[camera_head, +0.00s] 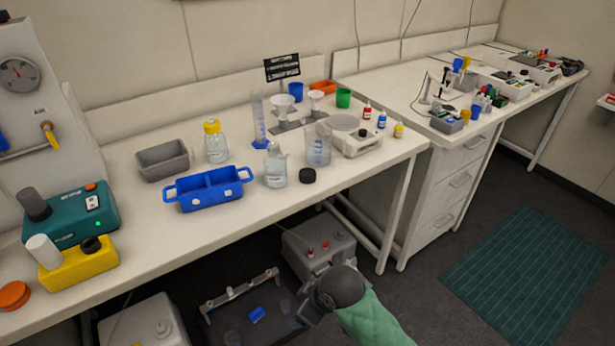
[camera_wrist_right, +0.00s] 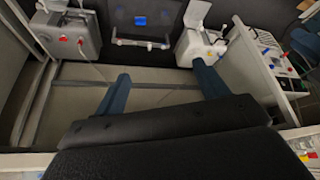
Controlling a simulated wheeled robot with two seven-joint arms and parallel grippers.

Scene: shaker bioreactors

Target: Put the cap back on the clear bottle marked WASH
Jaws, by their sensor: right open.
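A clear bottle with an open top (camera_head: 275,166) stands upright near the front edge of the bench; no marking on it is readable. A loose black cap (camera_head: 307,175) lies on the bench just right of it, apart from it. A second clear bottle with a yellow cap (camera_head: 215,143) stands further back to the left. My right arm's dark wrist shows low in the head view, in front of and below the bench edge. My right gripper (camera_wrist_right: 162,87) is open and empty in the right wrist view, with two blue fingers wide apart. My left gripper is not in view.
A blue two-part tray (camera_head: 209,203) sits left of the open bottle. A beaker (camera_head: 318,146) stands close behind the cap, with a white scale (camera_head: 355,141) to its right. A grey box (camera_head: 318,245) stands under the bench. The bench front right of the cap is clear.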

